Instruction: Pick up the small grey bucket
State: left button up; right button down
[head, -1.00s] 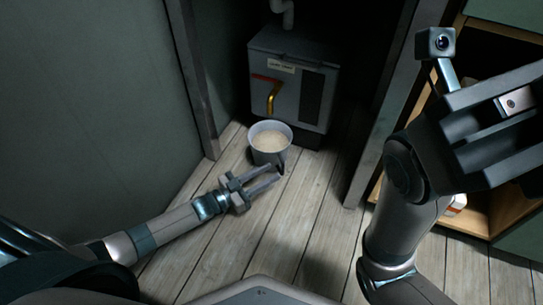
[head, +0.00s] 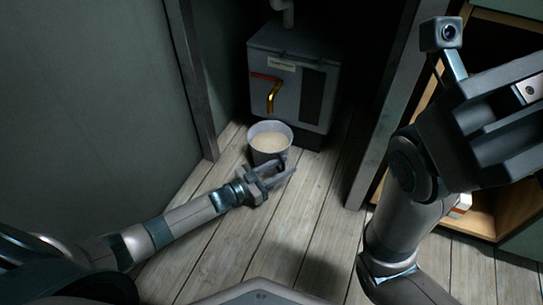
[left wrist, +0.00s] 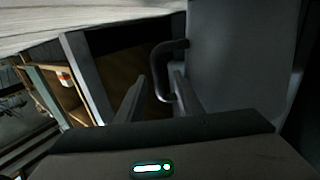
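The small grey bucket (head: 257,147) stands upright on the plank floor in front of a grey metal box, filled with something pale beige. My left gripper (head: 288,172) is open at the bucket's near right side. In the left wrist view the bucket's grey wall (left wrist: 240,50) fills the right. Its dark curved handle (left wrist: 163,80) reaches in between the two spread fingers (left wrist: 158,95), which are not closed on it. My right gripper (head: 505,125) is raised at the right edge, partly cut off, away from the bucket; its finger opening is unclear.
Posts stand on both sides of this alcove, the left post (head: 194,85) near the wall. A wooden shelf (head: 500,205) is at right. The floor (head: 290,225) in front is clear.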

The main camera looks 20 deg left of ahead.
dwell(0.5)
pick_arm(q)
grip_shut()
jog(key=shift+r, duration=0.2)
